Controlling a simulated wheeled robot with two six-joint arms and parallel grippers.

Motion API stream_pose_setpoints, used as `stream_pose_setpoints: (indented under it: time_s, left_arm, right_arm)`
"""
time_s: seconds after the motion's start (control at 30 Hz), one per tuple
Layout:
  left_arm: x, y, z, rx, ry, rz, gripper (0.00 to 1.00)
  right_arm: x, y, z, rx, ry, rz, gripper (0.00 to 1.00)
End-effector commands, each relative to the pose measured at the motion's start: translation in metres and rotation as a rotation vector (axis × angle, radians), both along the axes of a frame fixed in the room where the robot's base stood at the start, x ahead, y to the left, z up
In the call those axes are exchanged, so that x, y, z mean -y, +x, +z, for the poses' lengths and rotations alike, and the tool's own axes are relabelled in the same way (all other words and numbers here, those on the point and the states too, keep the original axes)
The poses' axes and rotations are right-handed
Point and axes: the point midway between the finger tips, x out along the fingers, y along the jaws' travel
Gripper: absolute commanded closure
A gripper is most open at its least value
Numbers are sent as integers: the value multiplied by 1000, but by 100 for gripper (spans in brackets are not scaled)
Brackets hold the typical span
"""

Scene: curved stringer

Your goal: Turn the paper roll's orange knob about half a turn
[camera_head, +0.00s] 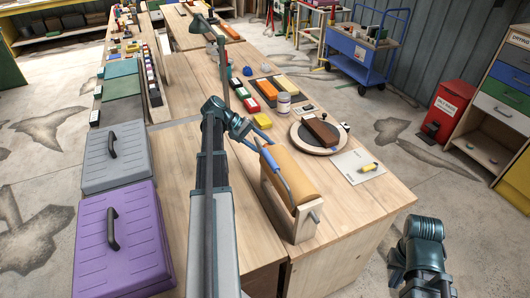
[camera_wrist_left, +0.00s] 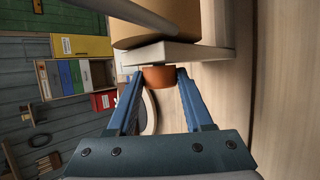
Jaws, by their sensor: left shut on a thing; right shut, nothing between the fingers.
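The tan paper roll (camera_head: 293,174) sits in a pale wooden holder (camera_head: 303,222) near the front edge of the workbench. In the left wrist view the roll (camera_wrist_left: 155,22) is at the top, with its orange knob (camera_wrist_left: 159,77) below the holder's end plate. My left gripper (camera_wrist_left: 160,74) has its two blue fingers on either side of the knob, shut on it.
Grey (camera_head: 117,155) and purple (camera_head: 122,240) cases stand at left. A red bin (camera_head: 447,112) stands on the floor.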

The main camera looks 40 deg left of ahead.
Motion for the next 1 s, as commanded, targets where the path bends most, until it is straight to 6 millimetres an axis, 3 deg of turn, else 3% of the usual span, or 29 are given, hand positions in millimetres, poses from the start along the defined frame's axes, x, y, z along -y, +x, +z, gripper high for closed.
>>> stream_pose_setpoints:
  time_s: [0.03, 0.6, 1.0]
  left_arm:
    - [0, -3, -10, 40, -20, 1, 100]
    - [-2, -6, -22, 518, -268, -1, 100]
    - [-2, -5, -23, 778, -402, -3, 100]
  right_arm:
    - [0, 0, -17, 0, 0, 0, 100]
    - [0, 0, -124, 0, 0, 0, 100]
    - [0, 0, -184, 0, 0, 1, 100]
